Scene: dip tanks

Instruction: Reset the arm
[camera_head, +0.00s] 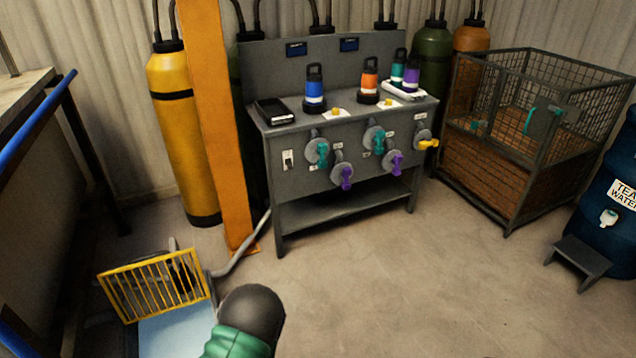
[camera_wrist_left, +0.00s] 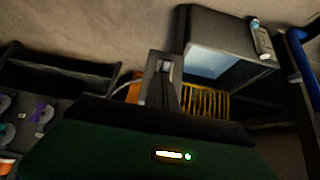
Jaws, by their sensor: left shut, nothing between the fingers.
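My left gripper (camera_wrist_left: 165,78) shows in the middle of the left wrist view, past the dark green wrist housing. Its grey fingers are together with nothing between them. It is over the floor area near a dark box with a light blue inside (camera_wrist_left: 208,62) and a yellow grille (camera_wrist_left: 206,102). In the head view, a dark rounded arm part of mine with a green section rises from the bottom edge, right of the grille (camera_head: 155,286). I cannot make out the gripper's fingers there. My right gripper is in neither view.
A grey bench (camera_head: 345,222) with colored valve handles, bottles and a black tray (camera_head: 274,111) stands at the back. An orange post (camera_head: 218,130) and yellow cylinder (camera_head: 182,130) are left of it. A mesh cage (camera_head: 500,160) and blue water tank (camera_head: 612,185) stand right. The floor between is clear.

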